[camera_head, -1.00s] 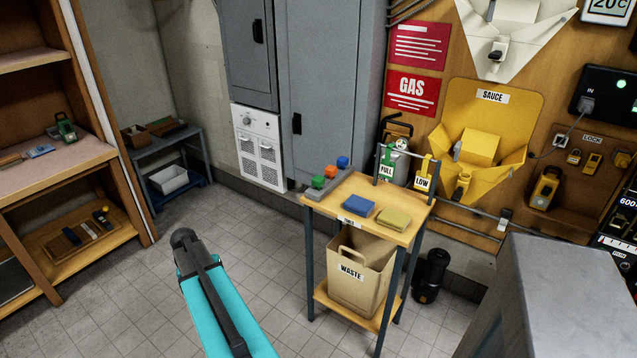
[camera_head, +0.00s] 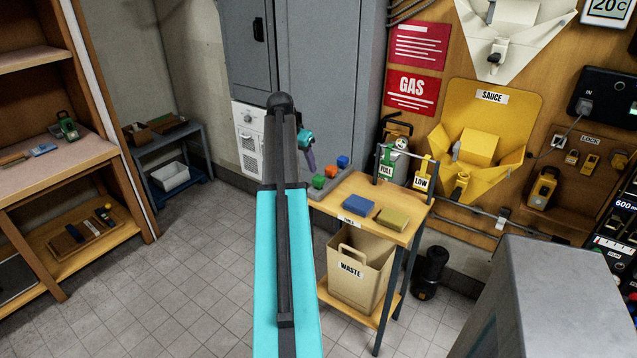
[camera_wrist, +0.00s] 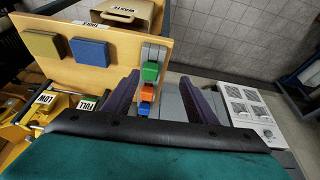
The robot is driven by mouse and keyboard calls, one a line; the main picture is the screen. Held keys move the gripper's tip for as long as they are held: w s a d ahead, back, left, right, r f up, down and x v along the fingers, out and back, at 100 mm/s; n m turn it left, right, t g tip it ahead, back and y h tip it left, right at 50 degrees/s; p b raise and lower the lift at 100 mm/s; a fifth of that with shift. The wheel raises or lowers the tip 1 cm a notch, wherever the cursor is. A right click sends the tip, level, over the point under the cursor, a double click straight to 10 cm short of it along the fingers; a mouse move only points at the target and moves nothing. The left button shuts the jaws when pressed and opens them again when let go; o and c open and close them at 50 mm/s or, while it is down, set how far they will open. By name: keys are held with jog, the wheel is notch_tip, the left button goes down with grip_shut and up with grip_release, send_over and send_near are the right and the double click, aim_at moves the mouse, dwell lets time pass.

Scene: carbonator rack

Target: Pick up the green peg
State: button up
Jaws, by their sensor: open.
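The green peg (camera_head: 319,182) stands in a grey rack (camera_head: 338,184) on the left end of a small wooden table, in a row with an orange peg (camera_head: 331,171) and a blue peg (camera_head: 343,161). In the wrist view the green peg (camera_wrist: 150,71) is at the far end of the row, with the orange peg (camera_wrist: 147,95) and the blue peg (camera_wrist: 144,109) nearer. My gripper (camera_head: 311,165) hangs beside the rack in the head view. In the wrist view its purple fingers (camera_wrist: 158,98) are apart, with the peg row between them in the picture. The gripper is empty.
The table (camera_head: 346,221) also holds a blue sponge-like block (camera_head: 359,205) and a yellow one (camera_head: 392,219). FULL (camera_head: 386,170) and LOW (camera_head: 421,182) tags hang at its back. A WASTE bin (camera_head: 358,268) sits below. A grey cabinet (camera_head: 330,90) stands behind. Floor at left is clear.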

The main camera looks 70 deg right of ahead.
aim_at(318, 178)
jog(key=shift+s+d+r+m, duration=0.15)
jog(key=shift+s+d+r, duration=0.2)
jog(key=shift+s+r, duration=0.2)
jog(key=shift+s+d+r+m, duration=0.15)
jog(key=shift+s+d+r, duration=0.15)
jog(key=shift+s+r, duration=0.25)
jog(key=shift+w, duration=0.1)
jog(key=shift+p+x, duration=0.7)
jog(key=shift+x, duration=3.6)
jog(key=shift+d, duration=0.15)
jog(key=shift+p+x, duration=0.85)
jog(key=shift+x, duration=1.65)
